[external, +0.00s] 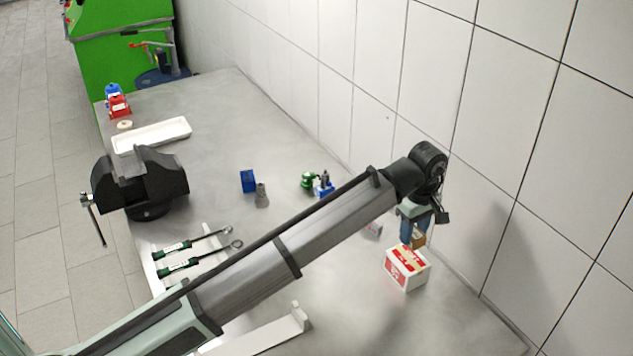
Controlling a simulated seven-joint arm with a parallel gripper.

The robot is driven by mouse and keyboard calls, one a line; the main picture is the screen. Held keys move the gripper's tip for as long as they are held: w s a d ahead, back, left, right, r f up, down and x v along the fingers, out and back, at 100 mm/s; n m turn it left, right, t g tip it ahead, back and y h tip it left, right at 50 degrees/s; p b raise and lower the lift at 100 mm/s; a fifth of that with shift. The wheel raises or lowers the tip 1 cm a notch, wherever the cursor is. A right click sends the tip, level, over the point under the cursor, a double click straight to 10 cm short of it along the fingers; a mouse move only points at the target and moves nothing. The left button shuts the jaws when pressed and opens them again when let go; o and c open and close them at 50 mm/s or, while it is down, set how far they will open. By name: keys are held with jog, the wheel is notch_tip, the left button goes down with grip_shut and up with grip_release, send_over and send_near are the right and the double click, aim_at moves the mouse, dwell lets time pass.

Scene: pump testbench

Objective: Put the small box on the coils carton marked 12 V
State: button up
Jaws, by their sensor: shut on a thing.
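My gripper (412,232) points down at the right end of the arm and is shut on a small brown box (419,241). The box is at or just above the far top edge of a red and white carton (405,270). I cannot tell whether it touches the carton. The carton's print is too small to read, so I cannot tell whether it is marked 12 V.
A tiled wall rises close behind the cartons. Green and blue small parts (318,184), a blue block (248,181) and a grey fitting (262,195) stand mid-bench. A black vise (145,180), a white tray (152,136) and green-handled tools (186,264) are at left.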

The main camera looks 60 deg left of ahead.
aim_at(414, 232)
jog(key=shift+f, duration=2.7)
jog(key=shift+f, duration=0.15)
jog(key=o, duration=1.1)
jog(key=shift+c, duration=0.2)
notch_tip(414, 232, up, 12)
jog(key=shift+r, duration=0.15)
